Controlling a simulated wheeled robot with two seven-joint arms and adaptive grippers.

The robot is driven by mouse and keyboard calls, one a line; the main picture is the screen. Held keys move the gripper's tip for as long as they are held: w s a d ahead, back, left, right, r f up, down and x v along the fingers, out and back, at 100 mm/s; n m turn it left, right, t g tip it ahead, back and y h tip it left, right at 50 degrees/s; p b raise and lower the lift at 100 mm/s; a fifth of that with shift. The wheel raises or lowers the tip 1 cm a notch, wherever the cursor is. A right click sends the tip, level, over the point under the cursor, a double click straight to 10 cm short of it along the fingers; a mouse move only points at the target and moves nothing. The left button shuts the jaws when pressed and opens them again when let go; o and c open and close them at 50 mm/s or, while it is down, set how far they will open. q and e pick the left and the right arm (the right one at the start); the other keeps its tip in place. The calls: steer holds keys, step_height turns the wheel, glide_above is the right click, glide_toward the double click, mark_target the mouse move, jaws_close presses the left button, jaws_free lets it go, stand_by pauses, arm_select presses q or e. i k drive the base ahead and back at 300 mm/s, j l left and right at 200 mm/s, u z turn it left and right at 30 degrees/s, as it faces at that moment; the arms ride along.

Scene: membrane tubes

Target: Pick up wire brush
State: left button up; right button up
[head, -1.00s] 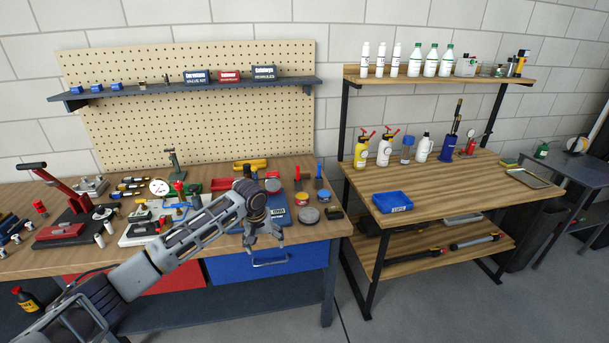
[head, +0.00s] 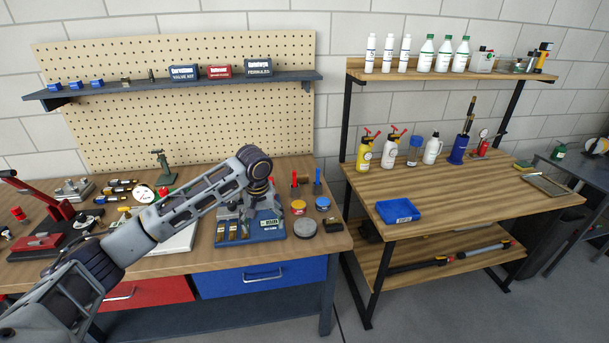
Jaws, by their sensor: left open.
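I cannot pick out the wire brush for certain. A blue cup (head: 457,156) on the right bench holds upright dark, thin-handled tools that may be brushes, too small to tell. A red-handled tool (head: 295,184) and a blue-handled tool (head: 317,183) stand upright near the right end of the left bench, also unclear in kind. My left gripper (head: 245,208) is open and points down over the blue tray (head: 262,235), left of these two tools. Its fingers are partly lost against the tray's contents. My right gripper is out of view.
Round tins, including a grey one (head: 299,246), stand right of the tray. The left bench (head: 170,264) is crowded at its middle and left. A blue box (head: 397,211) lies on the right bench (head: 450,202), whose front is mostly clear. A gap separates the benches.

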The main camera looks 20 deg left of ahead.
mark_target(303, 178)
steer(key=i, duration=1.5)
